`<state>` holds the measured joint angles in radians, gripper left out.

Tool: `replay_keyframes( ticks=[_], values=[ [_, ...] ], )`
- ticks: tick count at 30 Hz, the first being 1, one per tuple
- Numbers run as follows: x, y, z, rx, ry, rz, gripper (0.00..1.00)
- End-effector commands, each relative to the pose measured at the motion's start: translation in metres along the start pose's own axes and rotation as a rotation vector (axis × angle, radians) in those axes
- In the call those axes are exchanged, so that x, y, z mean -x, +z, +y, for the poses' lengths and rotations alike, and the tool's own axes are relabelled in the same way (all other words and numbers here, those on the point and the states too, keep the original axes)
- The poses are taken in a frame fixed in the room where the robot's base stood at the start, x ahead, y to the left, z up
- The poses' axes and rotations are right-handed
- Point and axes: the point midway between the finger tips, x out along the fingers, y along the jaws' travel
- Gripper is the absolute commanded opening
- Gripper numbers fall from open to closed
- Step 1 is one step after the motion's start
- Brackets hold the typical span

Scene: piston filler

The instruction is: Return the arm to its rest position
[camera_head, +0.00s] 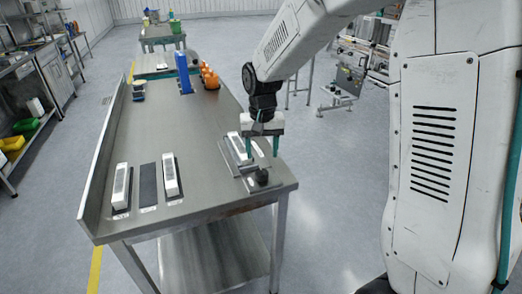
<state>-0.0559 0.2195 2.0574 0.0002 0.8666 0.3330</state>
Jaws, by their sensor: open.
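My arm comes in from the right side of the head view, with its white links bent down over the right edge of the steel table (185,125). My gripper (262,148) points downward with its green fingers apart. It is just above a white block (238,146) that lies on a dark plate near the table's right edge. From this view I cannot tell whether any finger touches the block. A metal fixture with a black knob (261,177) sits just in front of the gripper at the table corner.
Two more white blocks, one left (122,184) and one right (170,175), lie on the table with an empty dark pad (148,184) between them. A blue bottle (183,72) and orange items (208,75) stand farther back. The table's middle is clear.

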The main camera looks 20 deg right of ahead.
Motion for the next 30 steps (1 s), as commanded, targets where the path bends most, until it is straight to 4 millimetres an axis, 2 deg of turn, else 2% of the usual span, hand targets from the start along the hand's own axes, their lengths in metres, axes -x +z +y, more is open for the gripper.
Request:
replay_keyframes(
  ticks=[7, 10, 14, 19, 24, 30],
  values=[
    [0.000, 0.001, 0.001, 0.015, 0.002, -0.006, 0.57],
    [-0.007, 0.018, 0.006, 0.059, 0.020, -0.062, 0.57],
    [0.006, 0.057, 0.021, 0.121, 0.033, -0.117, 0.57],
    [0.038, 0.109, 0.042, 0.186, 0.033, -0.136, 0.57],
    [0.071, 0.167, 0.065, 0.241, 0.025, -0.121, 0.57],
    [0.095, 0.231, 0.089, 0.283, 0.013, -0.066, 0.57]
  ],
)
